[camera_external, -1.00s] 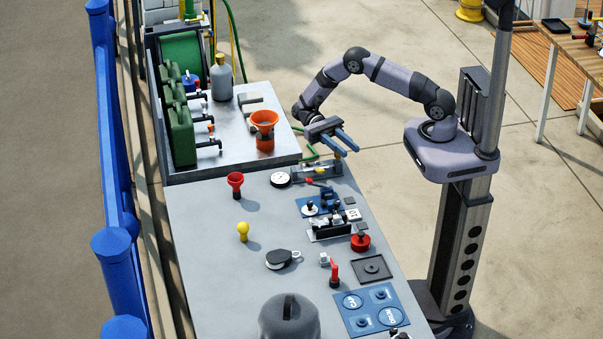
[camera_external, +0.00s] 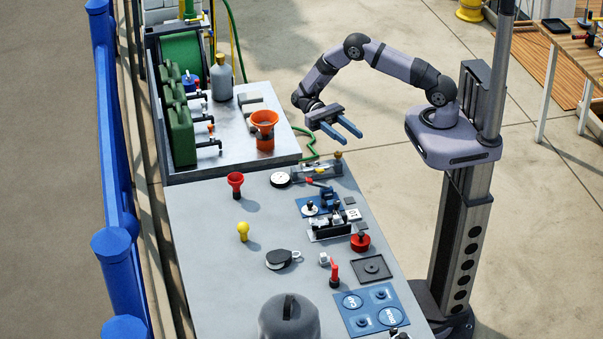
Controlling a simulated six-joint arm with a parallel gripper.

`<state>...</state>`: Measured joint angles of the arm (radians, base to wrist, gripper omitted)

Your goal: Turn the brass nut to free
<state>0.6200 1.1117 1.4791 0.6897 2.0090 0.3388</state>
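A small brass-coloured piece (camera_external: 338,155), which looks like the brass nut, sits at the right end of a metal fixture (camera_external: 318,170) near the far right edge of the grey table. It is too small to tell how far it is turned. My gripper (camera_external: 350,137) is just above and beyond it in the picture, apart from it. Its two blue fingers are spread with an empty gap between them and point down to the right.
A round gauge (camera_external: 280,180) lies left of the fixture. A blue plate with small parts (camera_external: 310,207) and a red knob (camera_external: 360,241) are nearer on the table. An orange funnel (camera_external: 264,120) stands on the raised bench at left.

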